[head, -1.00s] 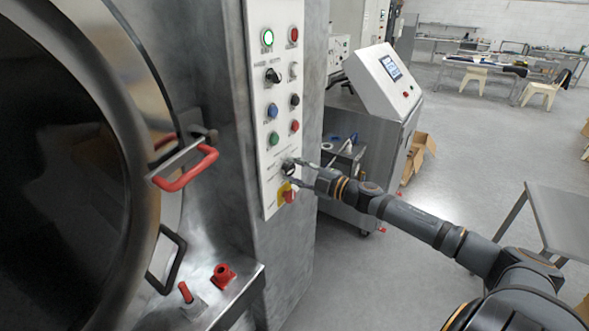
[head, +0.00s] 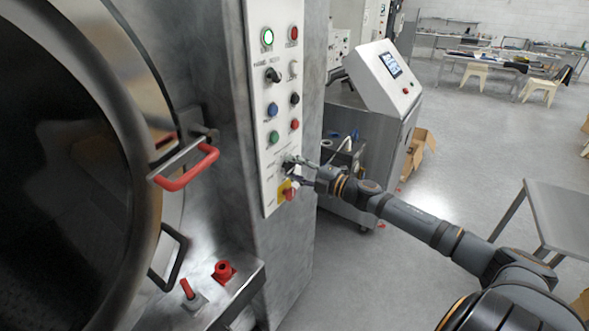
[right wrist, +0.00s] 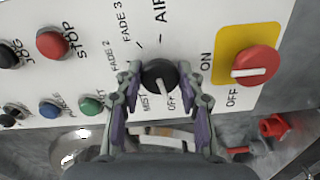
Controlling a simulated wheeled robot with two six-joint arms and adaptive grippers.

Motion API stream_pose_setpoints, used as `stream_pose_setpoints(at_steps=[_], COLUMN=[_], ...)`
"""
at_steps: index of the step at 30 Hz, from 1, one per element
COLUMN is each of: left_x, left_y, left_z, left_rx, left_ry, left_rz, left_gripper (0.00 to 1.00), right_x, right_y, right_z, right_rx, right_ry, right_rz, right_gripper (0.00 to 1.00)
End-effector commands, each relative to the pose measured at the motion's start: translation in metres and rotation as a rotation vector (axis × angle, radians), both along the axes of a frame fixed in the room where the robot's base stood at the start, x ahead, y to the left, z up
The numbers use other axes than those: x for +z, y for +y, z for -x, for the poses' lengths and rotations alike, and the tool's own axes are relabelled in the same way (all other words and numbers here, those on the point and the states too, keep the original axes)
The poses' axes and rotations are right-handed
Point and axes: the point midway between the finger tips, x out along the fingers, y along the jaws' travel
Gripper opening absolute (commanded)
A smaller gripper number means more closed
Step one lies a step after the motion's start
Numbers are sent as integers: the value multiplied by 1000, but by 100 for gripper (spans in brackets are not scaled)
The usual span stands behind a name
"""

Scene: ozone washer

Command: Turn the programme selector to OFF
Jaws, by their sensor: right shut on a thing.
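The programme selector is a black round knob (right wrist: 158,76) with a white pointer line, on a white panel marked FADE 2, FADE 3, AIR, MIST and OFF. The pointer lies toward the lower edge of the panel, close to the OFF mark. My right gripper (right wrist: 161,82) is shut on the knob, one finger on each side of it. In the head view my right gripper (head: 295,170) reaches the low part of the panel from the right and partly hides the knob (head: 287,166). My left gripper is not in view.
A red ON/OFF switch on a yellow plate (right wrist: 232,45) sits right beside the selector. Several buttons and another black knob (head: 273,75) are higher on the panel. The round door with a red handle (head: 186,167) is to the left. A control cart (head: 375,130) stands behind my arm.

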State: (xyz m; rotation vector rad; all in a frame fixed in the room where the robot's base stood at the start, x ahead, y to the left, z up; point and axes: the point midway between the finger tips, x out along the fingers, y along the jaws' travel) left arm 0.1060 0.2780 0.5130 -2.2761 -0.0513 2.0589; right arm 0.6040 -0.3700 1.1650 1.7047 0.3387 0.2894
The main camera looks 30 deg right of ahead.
Motion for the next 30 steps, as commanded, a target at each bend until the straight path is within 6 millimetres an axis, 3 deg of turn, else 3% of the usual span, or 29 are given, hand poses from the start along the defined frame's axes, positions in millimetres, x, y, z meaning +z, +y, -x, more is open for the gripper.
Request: stream_pose_setpoints(at_steps=[1,2,6,22,26,30], left_x=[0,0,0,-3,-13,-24], left_y=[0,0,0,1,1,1], left_z=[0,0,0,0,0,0], left_rx=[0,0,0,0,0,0], left_ry=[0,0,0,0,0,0], left_rz=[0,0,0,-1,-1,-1], left_gripper=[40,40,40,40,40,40], right_x=[-1,-1,-1,-1,-5,-6], right_y=[0,0,0,0,0,1], right_z=[0,0,0,0,0,0], right_rx=[-1,-1,-1,0,0,0], right_ry=[2,2,1,15,81,199], right_rz=[2,2,0,-36,-190,-476], right_gripper=[7,40,58,59,59,59])
